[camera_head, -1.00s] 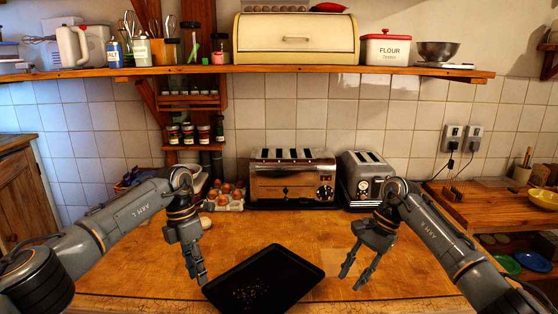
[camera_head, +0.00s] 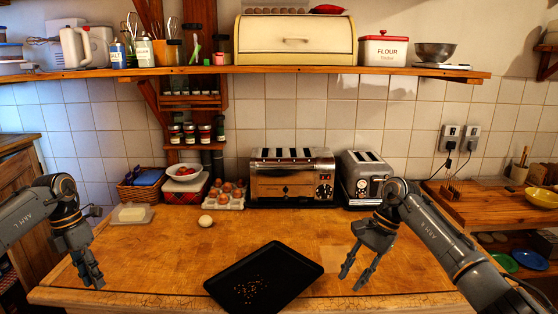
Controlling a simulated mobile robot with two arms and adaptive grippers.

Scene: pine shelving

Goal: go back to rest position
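My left gripper (camera_head: 92,279) hangs at the left end of the wooden counter (camera_head: 160,265), pointing down. Nothing shows in it, and its fingers overlap so I cannot tell whether they are apart. My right gripper (camera_head: 353,280) hangs right of the black baking tray (camera_head: 262,278), with its two fingers apart and nothing between them. The tray lies askew at the front middle of the counter with crumbs on it.
An egg (camera_head: 206,221), a butter dish (camera_head: 132,213) and an egg carton (camera_head: 224,197) are on the counter's left. Two toasters (camera_head: 291,177), (camera_head: 366,179) stand at the back. A loaded shelf (camera_head: 300,70) runs above. Bare counter separates my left gripper from the tray.

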